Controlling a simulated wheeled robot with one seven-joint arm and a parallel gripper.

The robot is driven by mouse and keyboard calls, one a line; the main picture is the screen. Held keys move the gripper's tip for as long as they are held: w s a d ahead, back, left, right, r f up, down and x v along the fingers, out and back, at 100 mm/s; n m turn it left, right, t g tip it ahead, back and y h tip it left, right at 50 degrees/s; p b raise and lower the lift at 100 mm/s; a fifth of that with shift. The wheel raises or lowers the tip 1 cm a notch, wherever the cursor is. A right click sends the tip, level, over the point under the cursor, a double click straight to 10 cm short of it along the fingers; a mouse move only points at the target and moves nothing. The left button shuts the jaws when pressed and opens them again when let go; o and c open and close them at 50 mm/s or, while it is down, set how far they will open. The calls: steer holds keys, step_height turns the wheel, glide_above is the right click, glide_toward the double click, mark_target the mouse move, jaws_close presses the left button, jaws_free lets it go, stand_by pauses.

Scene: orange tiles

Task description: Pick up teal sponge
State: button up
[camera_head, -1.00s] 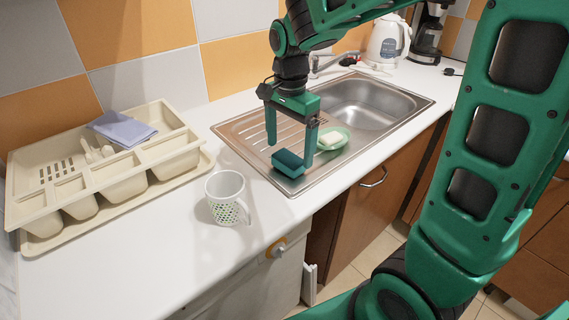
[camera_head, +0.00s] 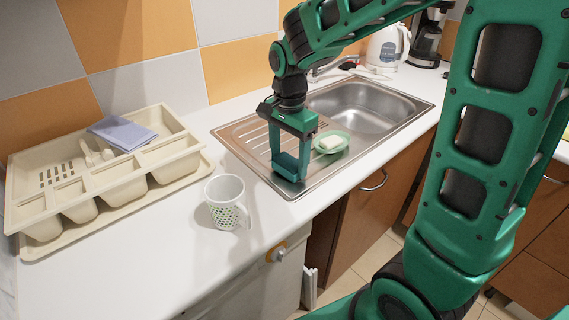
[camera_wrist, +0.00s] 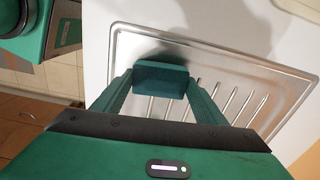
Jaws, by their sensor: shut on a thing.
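The teal sponge (camera_head: 288,165) is at the front left corner of the metal drainboard, between the fingers of my gripper (camera_head: 288,174). It also shows in the wrist view (camera_wrist: 161,79), where a finger of my gripper (camera_wrist: 160,84) meets each of its ends. My gripper points down and is shut on the sponge. In the head view the fingers partly hide the sponge. I cannot tell whether the sponge still touches the drainboard.
A green dish (camera_head: 331,143) with a pale soap bar (camera_head: 330,141) sits right of my gripper, beside the sink basin (camera_head: 370,108). A white mug (camera_head: 227,201) stands front left. A beige cutlery tray (camera_head: 105,172) with a folded cloth (camera_head: 122,132) lies left. Counter between is clear.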

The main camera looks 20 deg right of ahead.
mark_target(288, 163)
steer(key=shift+r, duration=0.4)
steer(key=r, duration=0.3)
steer(key=shift+s+a+r, duration=0.2)
steer(key=shift+r, duration=0.2)
steer(key=s+a+r, duration=0.6)
steer(key=s, duration=0.2)
steer(key=shift+s+a+r, duration=0.2)
steer(key=shift+s+a, duration=0.15)
steer(key=shift+s, duration=0.05)
steer(key=shift+o, duration=0.3)
